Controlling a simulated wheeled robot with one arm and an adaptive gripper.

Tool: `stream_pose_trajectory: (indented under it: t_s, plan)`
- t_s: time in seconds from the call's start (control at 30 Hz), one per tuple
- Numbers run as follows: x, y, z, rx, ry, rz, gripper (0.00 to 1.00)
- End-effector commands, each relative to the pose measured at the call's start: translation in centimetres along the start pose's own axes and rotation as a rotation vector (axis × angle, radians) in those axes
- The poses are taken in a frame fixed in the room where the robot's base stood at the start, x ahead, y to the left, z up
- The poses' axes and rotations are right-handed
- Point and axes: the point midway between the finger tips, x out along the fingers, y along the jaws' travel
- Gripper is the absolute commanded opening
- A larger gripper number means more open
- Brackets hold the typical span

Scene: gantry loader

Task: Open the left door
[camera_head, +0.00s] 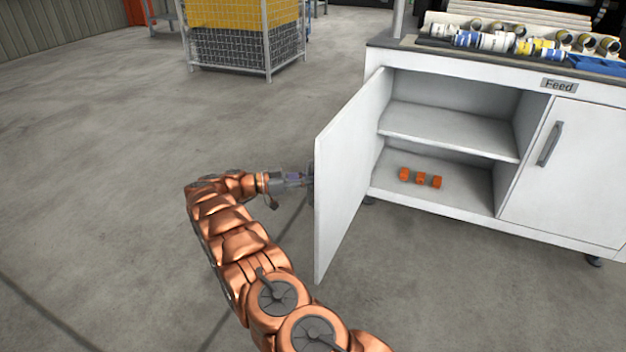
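The left door (345,178) of the white cabinet (560,215) stands swung wide open toward me, its inner face in view. The compartment behind it shows a shelf (450,130) and, on the floor below, several small orange pieces (421,178). My gripper (306,180) is at the outer side of the left door, near its free edge. Its fingertips and the left door's handle are hidden behind the door, so I cannot tell whether it grips anything.
The right door (570,175) is shut, with a grey handle (550,144) and a "Feed" label (559,85) above. Rolls and cans (490,40) and a blue tray (598,65) lie on the cabinet top. A wire cage (245,45) stands at the back. The floor to the left is clear.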

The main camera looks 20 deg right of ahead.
Motion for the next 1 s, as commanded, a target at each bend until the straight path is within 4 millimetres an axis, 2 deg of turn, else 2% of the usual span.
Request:
stream_pose_trajectory:
  t_s: [0.67,0.7,0.9,1.0]
  plan:
    - [-0.87,-0.23,-0.22,0.004,0.001,0.002,0.0]
    - [-0.87,-0.22,-0.23,0.004,0.002,0.002,0.17]
    - [-0.89,-0.19,-0.16,0.003,0.001,0.002,0.38]
    - [-0.88,-0.19,-0.13,0.002,0.001,0.002,0.39]
